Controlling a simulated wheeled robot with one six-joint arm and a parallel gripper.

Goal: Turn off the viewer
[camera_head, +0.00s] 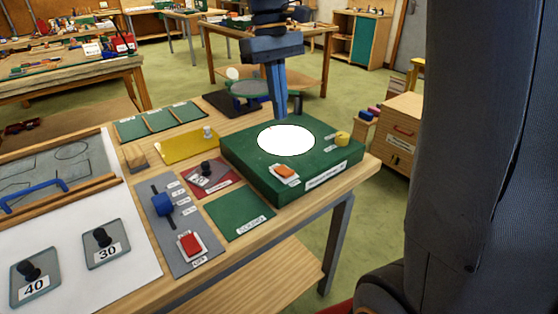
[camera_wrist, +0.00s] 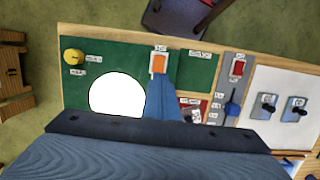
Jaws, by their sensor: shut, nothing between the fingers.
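The viewer is a green box (camera_head: 240,150) on the wooden bench, with a round bright white lit disc (camera_head: 286,140) in its top. An orange switch (camera_head: 285,172) on a white base sits at its near edge; it also shows in the wrist view (camera_wrist: 158,63). A yellow knob (camera_head: 342,138) is at its right corner; it also shows in the wrist view (camera_wrist: 73,56). My gripper (camera_head: 281,117) is shut and empty, pointing down above the viewer, behind the disc in the head view. In the wrist view its blue fingers (camera_wrist: 160,98) reach towards the orange switch; I cannot tell the gap.
A dark cylinder (camera_head: 298,103) stands behind the viewer.

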